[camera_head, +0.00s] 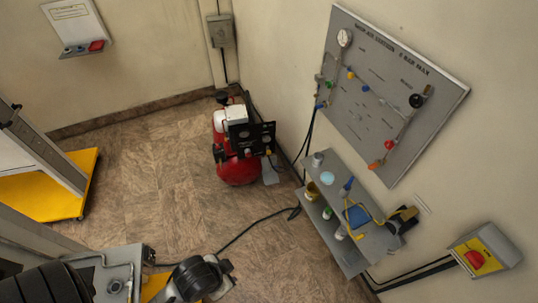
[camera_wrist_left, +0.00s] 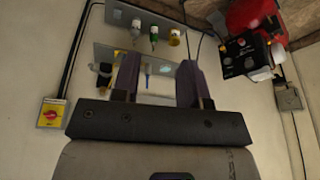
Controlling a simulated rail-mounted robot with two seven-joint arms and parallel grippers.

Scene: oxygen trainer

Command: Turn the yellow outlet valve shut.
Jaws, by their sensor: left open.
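A small yellow part (camera_head: 268,152) shows at the lower right of the black panel on the red compressor (camera_head: 238,167) in the head view; it looks like the outlet valve, but its handle angle is too small to tell. The compressor is also at the upper right of the left wrist view (camera_wrist_left: 254,15), seen upside down. My left gripper (camera_wrist_left: 158,78) is open and empty in the wrist view, its two dark fingers apart. It touches nothing that I can see and is well away from the compressor. My right gripper is not in view.
A grey wall shelf (camera_head: 349,257) with several jars and tools stands right of the compressor. Above it hangs a grey board (camera_head: 370,115) with gauges and coloured valves, one yellow. A black hose crosses otherwise clear floor.

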